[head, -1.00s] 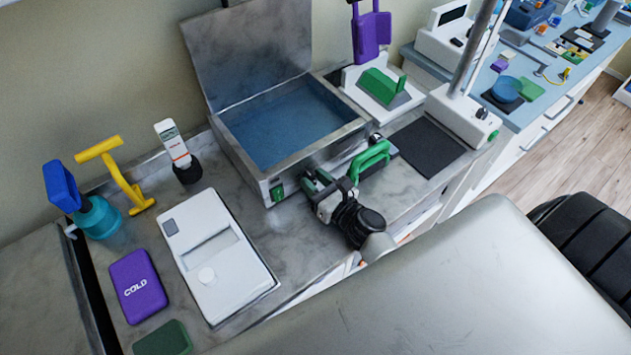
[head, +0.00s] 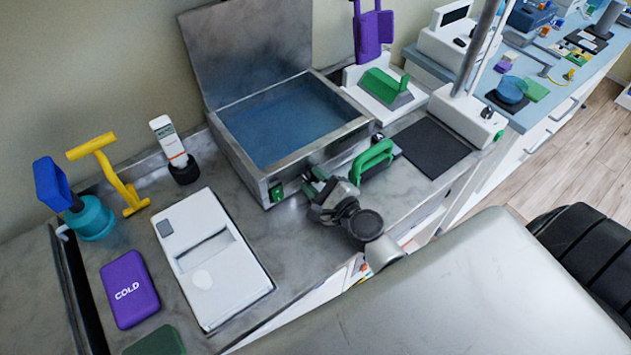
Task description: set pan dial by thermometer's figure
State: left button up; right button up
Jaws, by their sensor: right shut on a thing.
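The pan (head: 355,128) is a steel bath with raised lid and blue contents, on the marbled counter. A green switch (head: 276,192) is on its front. My right gripper (head: 314,183) is at the pan's front face, right of that switch, shut on the pan dial, which its fingers hide. The thermometer (head: 167,136) is probably the white stick with a small display, upright in a black holder left of the pan. Its figure is too small to read. My left gripper is not in view.
A green-handled tool (head: 372,160) lies close to the right of my gripper. A white flat device (head: 213,260), purple cold pack (head: 130,289), yellow tool (head: 109,172) and teal pot (head: 93,219) stand left.

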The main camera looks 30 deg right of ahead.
jog(key=shift+n, duration=0.6)
jog(key=o, duration=0.9)
jog(key=shift+s+d+f, duration=0.1)
jog(key=shift+s, duration=0.45)
jog(key=s+b, duration=0.1)
jog(key=s, duration=0.1)
jog(key=s+d+b, duration=0.1)
jog(key=s, duration=0.2)
jog(key=s+b, duration=0.1)
jog(key=s, duration=0.2)
jog(key=shift+s+d+r+b, duration=0.2)
jog(key=shift+s+b, duration=0.05)
jog(key=shift+b, duration=0.15)
jog(key=shift+s+d+r, duration=0.1)
jog(key=shift+s+r, duration=0.15)
jog(key=shift+s, duration=0.3)
